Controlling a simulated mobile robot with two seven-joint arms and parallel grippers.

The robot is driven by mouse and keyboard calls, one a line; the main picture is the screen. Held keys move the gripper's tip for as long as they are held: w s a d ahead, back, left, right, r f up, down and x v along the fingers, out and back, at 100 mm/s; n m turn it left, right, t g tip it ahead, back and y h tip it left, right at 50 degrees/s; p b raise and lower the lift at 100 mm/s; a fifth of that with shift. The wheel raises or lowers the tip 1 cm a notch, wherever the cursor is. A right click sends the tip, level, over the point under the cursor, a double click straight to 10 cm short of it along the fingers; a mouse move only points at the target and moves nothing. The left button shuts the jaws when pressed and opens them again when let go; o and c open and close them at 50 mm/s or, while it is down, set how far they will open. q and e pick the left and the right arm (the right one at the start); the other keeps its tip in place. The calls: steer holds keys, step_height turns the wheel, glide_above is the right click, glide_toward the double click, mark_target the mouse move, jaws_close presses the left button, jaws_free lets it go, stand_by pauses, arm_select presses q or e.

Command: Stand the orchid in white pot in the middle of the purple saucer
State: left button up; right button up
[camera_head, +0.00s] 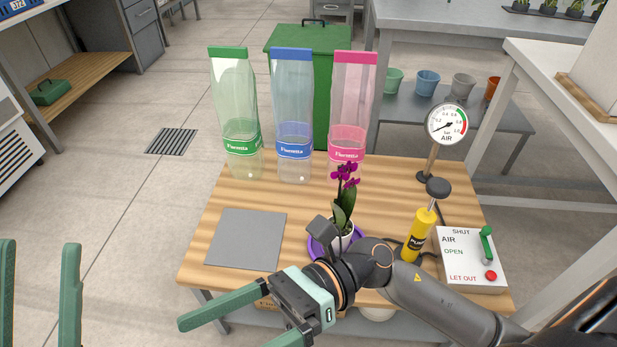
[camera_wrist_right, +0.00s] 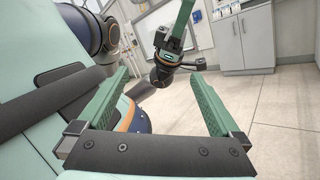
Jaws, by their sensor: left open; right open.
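The orchid in white pot (camera_head: 344,240) has magenta flowers and dark green leaves. It is upright within the outline of the purple saucer (camera_head: 314,249). My right wrist hides the front of both, so I cannot tell whether the pot is exactly centred. My right gripper (camera_head: 222,337) is open and empty in front of the table, left of and nearer than the saucer. It also shows open in the right wrist view (camera_wrist_right: 158,82). My left gripper (camera_head: 38,246) is open and empty at the lower left, away from the table.
Green, blue and pink-topped clear sleeves (camera_head: 293,120) stand along the table's back edge. A grey mat (camera_head: 246,239) lies at left. A yellow pump (camera_head: 417,235), an air gauge (camera_head: 446,124) and a control box (camera_head: 470,258) stand at right. The wooden middle is clear.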

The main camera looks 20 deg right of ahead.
steer(key=w+d+r+m+t+y, duration=0.2)
steer(key=d+r+m+t+y, duration=0.45)
steer(key=m, duration=0.65)
steer(key=w+d+r+m+t+h, duration=0.1)
steer(key=w+d+m+t+h, duration=0.1)
steer(key=m+t+h, duration=0.3)
steer(key=w+d+r+m+t+h, duration=0.2)
steer(key=d+m+t+h, duration=0.3)
steer(key=m+t, duration=0.8)
steer(key=w+m+h, duration=0.1)
steer(key=m, duration=0.5)
steer(key=shift+r+m, duration=0.3)
steer(key=shift+m, duration=0.1)
